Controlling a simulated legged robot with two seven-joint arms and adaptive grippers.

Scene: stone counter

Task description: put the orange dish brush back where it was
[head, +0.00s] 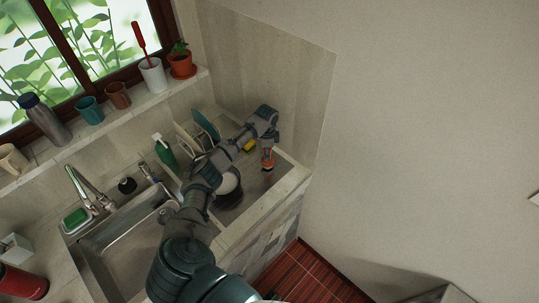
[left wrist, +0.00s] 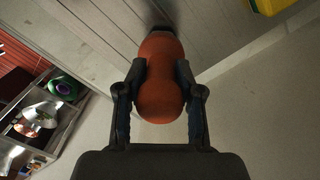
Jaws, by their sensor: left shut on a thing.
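My left gripper (head: 268,150) is at the far right end of the counter, over the metal drainer area. It is shut on the orange dish brush (head: 267,160), which hangs below the fingers with a dark end downward. On the windowsill a white cup (head: 153,76) holds a red-handled tool (head: 139,38). My right gripper is not in view.
Plates (head: 205,126) stand in a rack behind my arm. A green bottle (head: 165,150), a dark pot (head: 228,188) and a yellow object (head: 249,147) are near the arm. The sink (head: 125,245) is at left. A potted plant (head: 181,62) stands beside the white cup.

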